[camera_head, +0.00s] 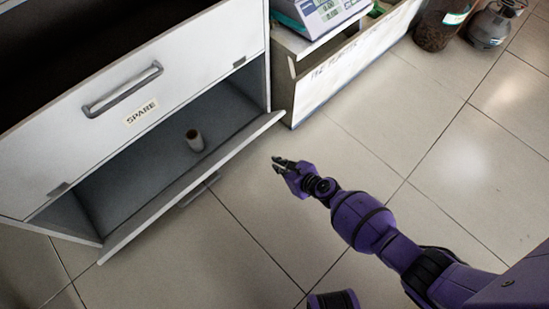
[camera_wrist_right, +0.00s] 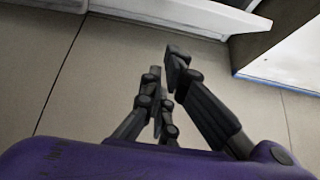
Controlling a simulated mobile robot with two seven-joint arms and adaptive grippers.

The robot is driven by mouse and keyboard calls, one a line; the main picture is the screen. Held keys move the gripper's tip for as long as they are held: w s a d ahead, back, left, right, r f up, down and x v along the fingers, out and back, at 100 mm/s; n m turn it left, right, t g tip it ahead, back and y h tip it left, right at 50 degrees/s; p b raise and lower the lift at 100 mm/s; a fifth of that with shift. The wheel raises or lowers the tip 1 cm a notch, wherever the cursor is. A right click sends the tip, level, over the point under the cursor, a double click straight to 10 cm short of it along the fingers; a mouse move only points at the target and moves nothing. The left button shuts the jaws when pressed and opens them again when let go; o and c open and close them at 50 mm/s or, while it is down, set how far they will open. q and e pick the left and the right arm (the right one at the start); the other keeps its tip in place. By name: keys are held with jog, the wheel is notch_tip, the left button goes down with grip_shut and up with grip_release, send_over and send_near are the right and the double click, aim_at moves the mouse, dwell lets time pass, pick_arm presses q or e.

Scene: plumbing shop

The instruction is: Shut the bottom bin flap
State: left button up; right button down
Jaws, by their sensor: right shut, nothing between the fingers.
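The bottom bin flap (camera_head: 207,179) of the white cabinet hangs open, tilted outward at its lower front, with its handle (camera_head: 199,189) on the outer side. Its edge also shows at the top of the right wrist view (camera_wrist_right: 185,13). The open bin holds a small brown cylinder (camera_head: 195,140). My right gripper (camera_head: 278,163) is shut and empty, in front of the flap near its right end and apart from it. Its dark fingers also show in the right wrist view (camera_wrist_right: 163,62). My left gripper is not in view.
A jar (camera_head: 436,28) and a grey canister (camera_head: 490,24) stand at top right. The tiled floor before the cabinet is clear.

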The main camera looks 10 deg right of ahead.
jog(key=w+a+f+b, duration=0.2)
jog(key=w+a, duration=0.3)
jog(key=w, duration=0.3)
jog(key=shift+w+a+f+b, duration=0.15)
jog(key=shift+w+a+b, duration=0.2)
jog(key=shift+b, duration=0.3)
